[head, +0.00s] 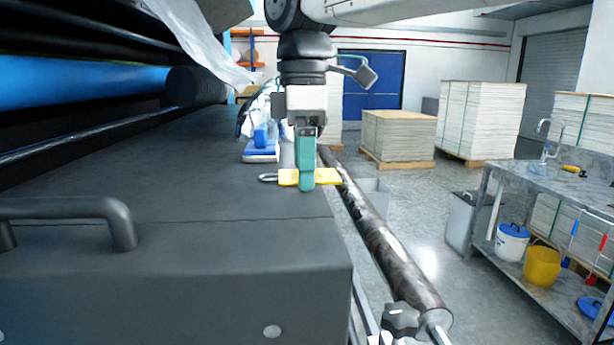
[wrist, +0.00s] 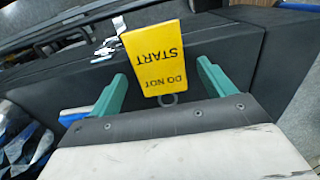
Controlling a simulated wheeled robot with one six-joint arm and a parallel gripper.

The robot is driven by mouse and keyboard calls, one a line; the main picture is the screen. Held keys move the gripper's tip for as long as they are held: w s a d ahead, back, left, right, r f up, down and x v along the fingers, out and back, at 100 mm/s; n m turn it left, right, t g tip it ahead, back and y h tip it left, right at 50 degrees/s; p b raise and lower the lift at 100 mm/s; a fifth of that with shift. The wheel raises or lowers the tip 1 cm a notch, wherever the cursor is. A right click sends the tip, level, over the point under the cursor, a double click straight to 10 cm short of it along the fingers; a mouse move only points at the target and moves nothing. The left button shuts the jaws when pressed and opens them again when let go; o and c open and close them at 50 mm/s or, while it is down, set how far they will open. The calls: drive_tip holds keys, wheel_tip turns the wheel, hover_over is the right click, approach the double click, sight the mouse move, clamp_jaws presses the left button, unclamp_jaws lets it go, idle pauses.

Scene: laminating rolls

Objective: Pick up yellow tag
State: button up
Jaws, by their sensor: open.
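The yellow tag (head: 328,177) is at the right edge of the dark machine top in the head view, with a metal ring at its left end. In the wrist view the yellow tag (wrist: 157,58) shows the words "DO NOT START" upside down, with a ring below it. My gripper (head: 306,185) has green fingers and is right at the tag, one finger overlapping it in the head view. In the wrist view my gripper (wrist: 160,75) is open, with its fingers apart on either side of the tag's lower part.
A blue and white object (head: 262,148) sits behind the tag on the machine top (head: 180,215). A black handle (head: 70,212) rises at the near left. A long roller (head: 390,245) runs along the right side. A metal bench (head: 560,190) stands at the right.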

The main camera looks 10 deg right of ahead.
idle(0.4)
drive_tip(key=c, duration=1.1)
drive_tip(key=shift+o, duration=0.2)
drive_tip(key=shift+r, duration=0.45)
drive_tip(key=r, duration=0.1)
drive_tip(key=s+r, duration=0.1)
drive_tip(key=shift+r, duration=0.4)
drive_tip(key=s, duration=0.5)
drive_tip(key=s+r, duration=0.1)
drive_tip(key=s, duration=0.9)
drive_tip(key=shift+a+r, duration=0.15)
drive_tip(key=shift+a, duration=0.1)
